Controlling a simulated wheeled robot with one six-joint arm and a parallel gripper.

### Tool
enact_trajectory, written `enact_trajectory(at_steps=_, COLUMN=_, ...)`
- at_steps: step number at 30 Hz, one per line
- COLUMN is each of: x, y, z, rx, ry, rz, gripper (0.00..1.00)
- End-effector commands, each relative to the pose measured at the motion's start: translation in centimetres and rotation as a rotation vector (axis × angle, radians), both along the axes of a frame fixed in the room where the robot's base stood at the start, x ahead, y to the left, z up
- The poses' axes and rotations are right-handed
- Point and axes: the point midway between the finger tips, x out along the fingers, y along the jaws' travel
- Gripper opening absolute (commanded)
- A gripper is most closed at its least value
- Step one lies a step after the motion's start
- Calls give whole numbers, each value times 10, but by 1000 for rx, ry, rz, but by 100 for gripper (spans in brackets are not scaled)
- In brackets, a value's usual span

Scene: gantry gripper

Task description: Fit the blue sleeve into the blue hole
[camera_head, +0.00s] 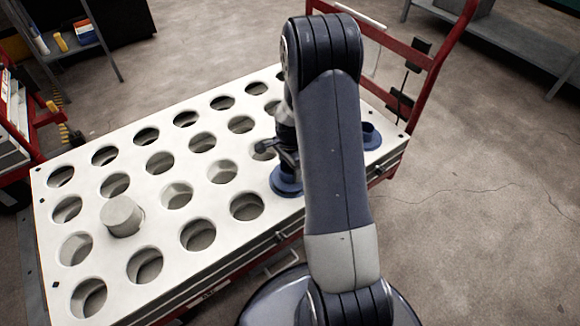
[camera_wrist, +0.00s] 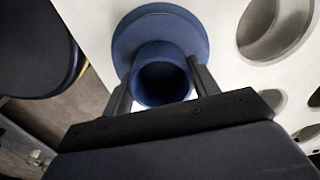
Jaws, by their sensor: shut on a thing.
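My gripper (camera_head: 280,152) is shut on the blue sleeve (camera_head: 287,187), low over the white holed board (camera_head: 75,188). In the wrist view the fingers (camera_wrist: 160,78) stand on either side of the sleeve's tube, and its wide blue flange (camera_wrist: 128,40) lies beyond them against the white board. The flange appears flat on or just above the board; I cannot tell whether it touches. What lies under the flange is hidden. A second blue round piece (camera_head: 371,133) shows at the board's right end, partly behind my arm. I cannot tell which spot is the blue hole.
A grey cylinder (camera_head: 122,216) stands in a hole at the board's left. Many other round holes look empty. The board sits on a red cart with a raised frame (camera_head: 427,85) at the right. Shelves stand at the back left and back right. The floor at the right is clear.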

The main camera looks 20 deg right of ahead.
Motion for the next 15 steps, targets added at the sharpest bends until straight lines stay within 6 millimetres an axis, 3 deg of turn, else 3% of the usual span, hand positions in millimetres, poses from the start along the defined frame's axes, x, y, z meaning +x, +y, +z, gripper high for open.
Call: enact_trajectory(at_steps=15, x=0, y=0, z=-14, rx=0, ry=0, rz=0, gripper=28)
